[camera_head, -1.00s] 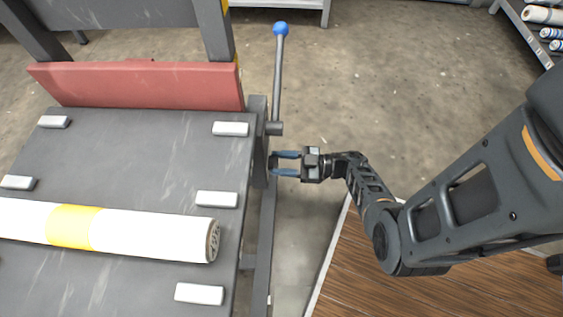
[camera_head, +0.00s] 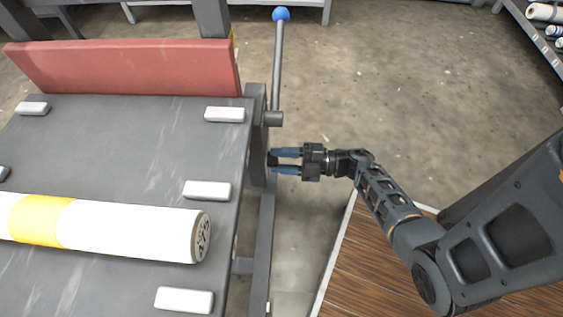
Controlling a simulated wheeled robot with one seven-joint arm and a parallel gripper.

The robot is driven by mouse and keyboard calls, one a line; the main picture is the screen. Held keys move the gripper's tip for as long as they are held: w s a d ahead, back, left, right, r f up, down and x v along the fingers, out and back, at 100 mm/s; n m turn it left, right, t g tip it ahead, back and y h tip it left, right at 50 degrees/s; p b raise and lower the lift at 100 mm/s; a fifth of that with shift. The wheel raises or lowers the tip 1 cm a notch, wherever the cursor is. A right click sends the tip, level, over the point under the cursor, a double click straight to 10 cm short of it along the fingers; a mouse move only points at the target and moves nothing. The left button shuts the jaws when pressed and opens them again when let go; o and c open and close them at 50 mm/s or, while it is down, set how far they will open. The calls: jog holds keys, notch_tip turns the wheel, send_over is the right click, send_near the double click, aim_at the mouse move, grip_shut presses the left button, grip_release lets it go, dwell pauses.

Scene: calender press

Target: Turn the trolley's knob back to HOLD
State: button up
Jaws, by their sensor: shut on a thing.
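My gripper (camera_head: 273,161) is beside the right side of the trolley (camera_head: 150,135), with its blue fingers pointing left. It is shut on a small dark knob (camera_head: 272,157) on the trolley's side frame, below the lever's pivot. The fingers and the frame hide most of the knob. Its setting and any HOLD marking are too small to read.
A lever with a blue ball top (camera_head: 281,14) stands just above and behind my gripper. A white roll with a yellow band (camera_head: 150,231) lies on the trolley bed among white blocks (camera_head: 207,190). A red board (camera_head: 130,68) stands at the back. A wooden surface (camera_head: 380,262) is lower right.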

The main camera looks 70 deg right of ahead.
jog(key=n+b, duration=0.1)
jog(key=n, duration=0.4)
jog(key=shift+f, duration=0.1)
dwell(0.5)
jog(key=o, duration=1.1)
jog(key=shift+p+v, duration=0.5)
jog(key=shift+v, duration=3.45)
